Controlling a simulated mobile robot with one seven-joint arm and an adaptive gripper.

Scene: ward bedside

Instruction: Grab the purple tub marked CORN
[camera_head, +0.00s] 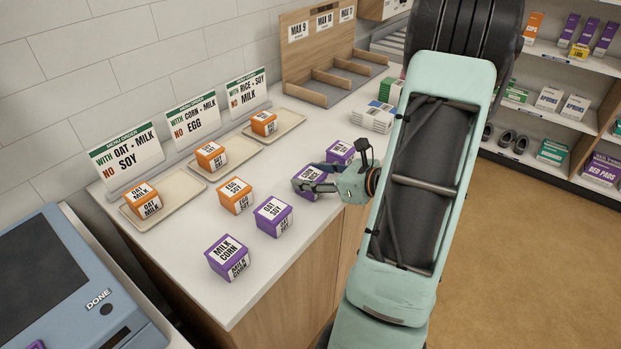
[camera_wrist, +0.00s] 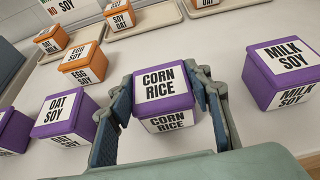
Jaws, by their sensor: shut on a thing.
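The purple tub (camera_wrist: 160,93) with a white label reading CORN RICE sits between my gripper's (camera_wrist: 166,100) two fingers in the wrist view. The fingers are shut on its left and right sides. In the head view the same tub (camera_head: 306,182) is partly hidden by my gripper (camera_head: 318,178) near the counter's right side. I cannot tell whether it touches the counter. Another purple tub (camera_head: 228,258), reading MILK CORN, stands at the counter's front, away from my gripper.
A purple MILK SOY tub (camera_wrist: 287,72) stands close to the right of the held tub. Purple OAT SOY (camera_wrist: 64,118) and orange EGG SOY (camera_wrist: 80,65) tubs stand to the left. Three trays with orange tubs line the back, beneath cards. A wooden divider (camera_head: 303,82) stands behind.

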